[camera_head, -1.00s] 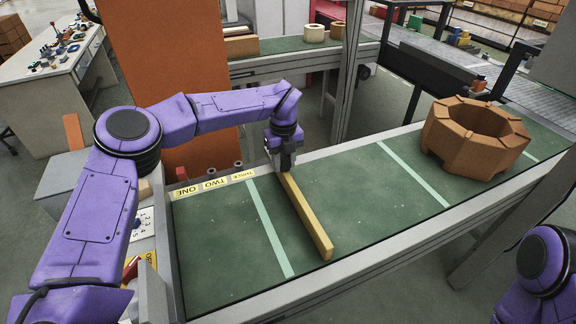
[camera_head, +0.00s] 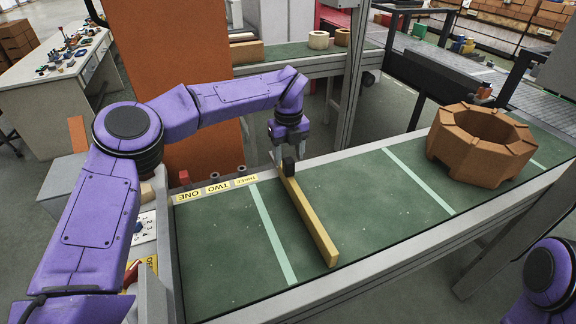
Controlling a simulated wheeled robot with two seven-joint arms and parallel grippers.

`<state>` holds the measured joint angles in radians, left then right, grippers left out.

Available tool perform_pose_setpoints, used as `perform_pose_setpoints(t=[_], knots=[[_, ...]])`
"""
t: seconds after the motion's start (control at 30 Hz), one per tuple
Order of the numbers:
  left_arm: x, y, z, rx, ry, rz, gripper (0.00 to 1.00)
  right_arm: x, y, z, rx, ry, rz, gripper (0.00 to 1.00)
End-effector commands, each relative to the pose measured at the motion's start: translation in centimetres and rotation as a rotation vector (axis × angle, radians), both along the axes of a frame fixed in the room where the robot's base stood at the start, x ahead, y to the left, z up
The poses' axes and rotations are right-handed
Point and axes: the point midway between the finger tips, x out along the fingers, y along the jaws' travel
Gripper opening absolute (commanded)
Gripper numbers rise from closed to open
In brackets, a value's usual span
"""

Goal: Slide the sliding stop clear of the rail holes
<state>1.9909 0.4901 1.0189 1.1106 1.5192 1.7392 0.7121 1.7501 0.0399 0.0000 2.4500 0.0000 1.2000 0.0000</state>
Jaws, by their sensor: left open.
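The sliding stop is a long yellow bar (camera_head: 312,221) with a black knob (camera_head: 288,166) at its far end. It lies across the green belt, between two pale stripes, with its knob end at the back rail (camera_head: 345,158). Yellow labels ONE, TWO and THREE (camera_head: 217,188) sit by the rail's left end, left of the bar. I cannot make out the rail holes clearly. My left gripper (camera_head: 289,151) is open and empty, just above and behind the knob, apart from it. My right gripper is out of view; only part of my right arm shows at lower right.
A brown notched brick ring (camera_head: 482,144) stands on the belt (camera_head: 390,222) at the right. An orange-brown panel (camera_head: 172,60) rises behind my left arm. A second conveyor (camera_head: 300,58) with blocks and rings runs at the back. The belt around the bar is clear.

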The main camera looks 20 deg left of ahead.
Motion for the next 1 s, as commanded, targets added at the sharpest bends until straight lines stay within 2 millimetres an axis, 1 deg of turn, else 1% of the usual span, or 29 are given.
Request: perform_pose_setpoints(t=[0.03,0.13,0.2,0.3,0.43,0.8,0.87,1.0], knots=[[0.1,0.0,1.1,0.0,-0.006,0.002,0.57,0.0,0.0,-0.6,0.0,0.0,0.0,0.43],[0.1,0.0,3.4,0.001,-0.005,0.002,0.57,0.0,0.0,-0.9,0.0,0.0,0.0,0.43],[0.1,0.0,4.7,0.001,-0.004,0.002,0.57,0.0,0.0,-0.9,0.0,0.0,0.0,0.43],[0.0,0.1,5.9,0.0,-0.001,0.002,0.57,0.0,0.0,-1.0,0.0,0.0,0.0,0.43],[0.0,0.1,6.4,-0.001,-0.001,0.002,0.57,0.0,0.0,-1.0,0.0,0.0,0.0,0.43],[0.0,0.1,6.4,-0.001,-0.001,0.002,0.57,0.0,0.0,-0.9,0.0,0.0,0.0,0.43],[0.0,0.1,7.1,-0.001,-0.001,0.002,0.57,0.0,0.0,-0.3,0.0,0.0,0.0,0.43],[0.0,0.1,10.2,-0.001,-0.001,0.002,0.57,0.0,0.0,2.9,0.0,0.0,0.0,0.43]])
